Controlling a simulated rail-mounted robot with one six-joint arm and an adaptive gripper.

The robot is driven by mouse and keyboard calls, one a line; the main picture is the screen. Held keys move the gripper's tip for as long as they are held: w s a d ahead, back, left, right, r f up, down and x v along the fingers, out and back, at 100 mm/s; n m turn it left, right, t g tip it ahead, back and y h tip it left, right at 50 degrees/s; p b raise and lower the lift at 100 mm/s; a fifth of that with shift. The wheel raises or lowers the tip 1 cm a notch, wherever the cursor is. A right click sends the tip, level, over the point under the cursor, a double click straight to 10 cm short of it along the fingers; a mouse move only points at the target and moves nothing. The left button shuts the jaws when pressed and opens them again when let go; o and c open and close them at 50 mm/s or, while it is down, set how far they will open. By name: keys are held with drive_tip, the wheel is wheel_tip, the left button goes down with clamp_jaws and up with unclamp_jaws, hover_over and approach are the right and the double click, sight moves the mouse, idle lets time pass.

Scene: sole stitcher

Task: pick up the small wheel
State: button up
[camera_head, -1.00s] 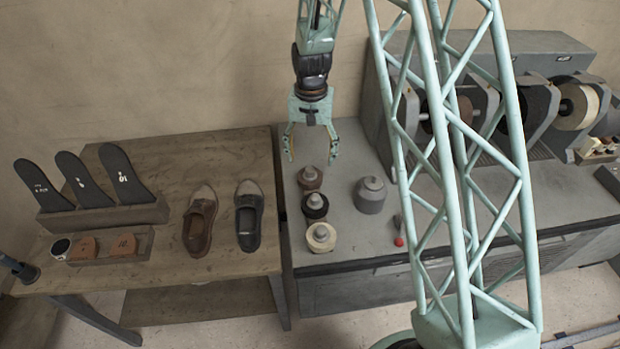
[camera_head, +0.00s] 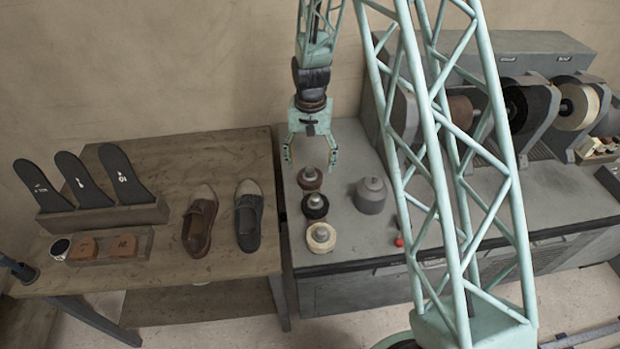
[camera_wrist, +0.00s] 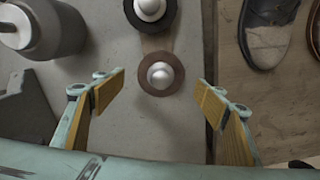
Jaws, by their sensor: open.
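Three small wheels with pale metal knobs stand in a row on the grey bench (camera_head: 345,235): a brown one (camera_head: 310,185) at the back, a black one (camera_head: 315,212) in the middle and a cream one (camera_head: 321,246) in front. My gripper (camera_head: 311,160) is open and empty, pointing down just above and behind the brown wheel. In the wrist view the brown wheel (camera_wrist: 177,77) lies between the two spread fingers, apart from both. The black wheel (camera_wrist: 130,10) is cut off at that view's top edge.
A grey canister (camera_head: 370,198) stands right of the wheels. The wooden table (camera_head: 150,265) at left holds shoes (camera_head: 200,225), dark soles (camera_head: 85,180) and a tray of small pieces. Large grinding wheels (camera_head: 575,105) sit at the back right.

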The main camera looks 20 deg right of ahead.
sight(310, 169)
drive_tip(key=shift+f, duration=1.9)
drive_tip(key=shift+c, duration=0.3)
drive_tip(key=c, duration=1)
drive_tip(key=shift+r, duration=0.15)
drive_tip(key=shift+r, duration=4.9)
